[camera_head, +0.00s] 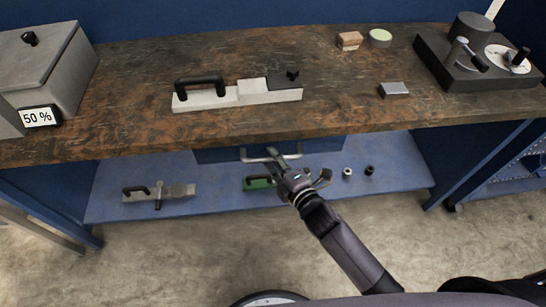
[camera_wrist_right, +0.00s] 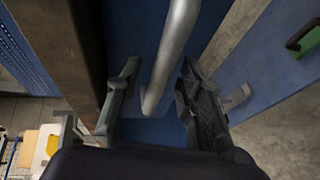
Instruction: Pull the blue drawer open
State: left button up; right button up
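The blue drawer (camera_head: 215,156) sits under the front edge of the workbench, and its front shows below the tabletop. Its grey metal bar handle (camera_head: 250,158) sticks out near the middle of that front. My right gripper (camera_head: 276,157) is at the handle, reaching up from the lower right. In the right wrist view, the two dark fingers of my right gripper (camera_wrist_right: 157,92) are apart, with the handle bar (camera_wrist_right: 172,50) running between them in the picture. I see no firm contact with the bar. The blue drawer front (camera_wrist_right: 138,30) shows behind it. My left gripper is not in view.
The workbench top (camera_head: 330,75) carries a grey box (camera_head: 45,60), a black-handled fixture (camera_head: 235,94) and a dark machine (camera_head: 470,65). The blue lower shelf (camera_head: 400,172) holds a green tool (camera_head: 258,183), a clamp (camera_head: 160,191) and small round parts. The floor in front is clear.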

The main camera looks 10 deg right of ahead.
jog(key=shift+w+a, duration=0.2)
jog(key=shift+w, duration=0.2)
jog(key=shift+f, duration=0.1)
grip_shut()
dwell(0.6)
